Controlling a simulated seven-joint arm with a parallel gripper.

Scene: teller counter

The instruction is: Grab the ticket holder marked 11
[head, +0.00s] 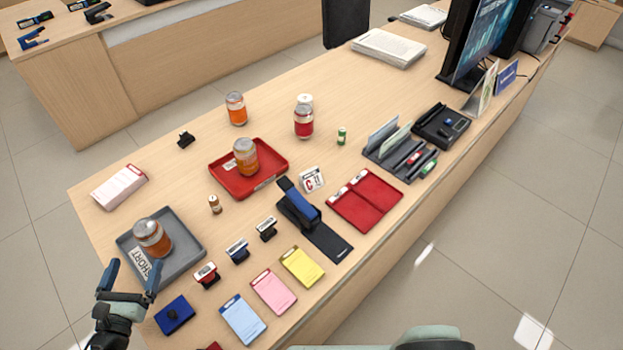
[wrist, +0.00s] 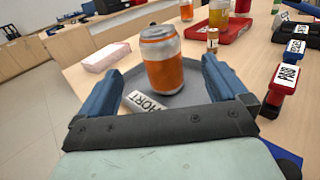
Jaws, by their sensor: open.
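I can read no 11 on anything in either view, so I cannot tell which thing is the ticket holder marked 11. A small white card holder (head: 312,180) with a red letter C stands near the middle of the counter. My gripper (head: 132,272) is open and empty at the counter's near left corner. In the wrist view my gripper (wrist: 164,78) has its fingers spread on either side of the view of an orange can (wrist: 161,62). The can (head: 152,238) stands in a grey tray (head: 190,252) labelled SHORT, beyond the fingers.
Label-topped stamps in red (head: 206,276), blue (head: 238,251) and black (head: 266,229) stand right of the grey tray. A red tray (head: 222,181) holds a jar (head: 246,157). A stapler (head: 298,205) and coloured pads lie near the front edge. Bare counter shows at the back.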

